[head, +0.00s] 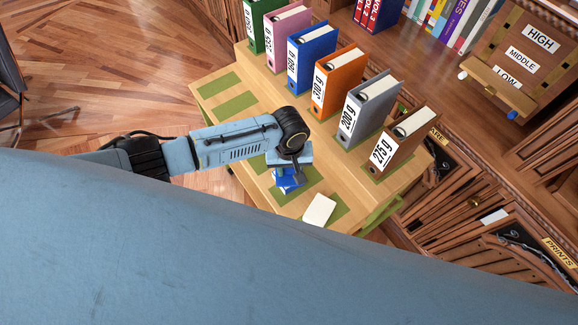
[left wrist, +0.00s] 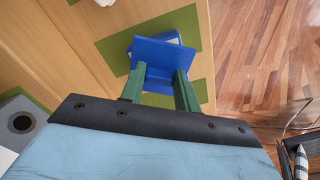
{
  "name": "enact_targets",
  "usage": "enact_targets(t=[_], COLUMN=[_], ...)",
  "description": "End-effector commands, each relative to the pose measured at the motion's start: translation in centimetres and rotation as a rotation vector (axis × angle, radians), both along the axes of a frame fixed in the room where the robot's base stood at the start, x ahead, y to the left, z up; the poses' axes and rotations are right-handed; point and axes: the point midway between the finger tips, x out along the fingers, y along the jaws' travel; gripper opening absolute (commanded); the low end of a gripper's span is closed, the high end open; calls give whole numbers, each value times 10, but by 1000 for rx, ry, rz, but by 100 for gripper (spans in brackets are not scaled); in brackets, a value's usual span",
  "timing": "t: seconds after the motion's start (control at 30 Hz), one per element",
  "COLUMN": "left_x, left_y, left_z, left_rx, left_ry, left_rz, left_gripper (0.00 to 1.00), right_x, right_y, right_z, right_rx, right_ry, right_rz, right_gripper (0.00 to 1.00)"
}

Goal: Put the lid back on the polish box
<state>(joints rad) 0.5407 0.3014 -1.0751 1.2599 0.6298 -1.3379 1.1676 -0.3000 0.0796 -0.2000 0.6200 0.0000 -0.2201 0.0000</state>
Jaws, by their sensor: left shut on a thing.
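My left gripper (head: 289,178) is low over the front part of the wooden table. In the left wrist view its two green fingers (left wrist: 161,72) are shut on a flat blue piece (left wrist: 161,54), which looks like the lid. More blue with a pale edge shows just beyond that piece. In the head view a blue boxlike thing (head: 287,186) sits under the gripper on a green patch. The arm hides part of it, and I cannot tell whether lid and box touch. My right gripper does not show.
On the wooden table (head: 218,82) several binders stand in a row, including a blue one (head: 311,59), an orange one (head: 338,82) and a grey one (head: 368,108). A white slab (head: 319,209) lies near the front edge. Green patches at the left are bare.

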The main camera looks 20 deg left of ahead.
Motion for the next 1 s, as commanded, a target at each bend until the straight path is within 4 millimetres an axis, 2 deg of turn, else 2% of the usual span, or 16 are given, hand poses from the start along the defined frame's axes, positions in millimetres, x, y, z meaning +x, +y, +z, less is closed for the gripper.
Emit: enact_targets(t=[0.37,0.4,0.57,0.77,0.93,1.0], left_x=[0,0,0,0,0,0], left_y=[0,0,0,0,0,0], left_z=[0,0,0,0,0,0], left_rx=[0,0,1,1,1,1], left_ry=[1,1,1,1,1,1], left_rz=[0,0,0,0,0,0], left_gripper=[10,36,57,57,79,79], right_x=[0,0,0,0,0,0], right_y=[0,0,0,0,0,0], right_z=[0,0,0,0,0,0], right_rx=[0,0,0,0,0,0], right_ry=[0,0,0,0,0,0], right_rz=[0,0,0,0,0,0], right_gripper=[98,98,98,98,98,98])
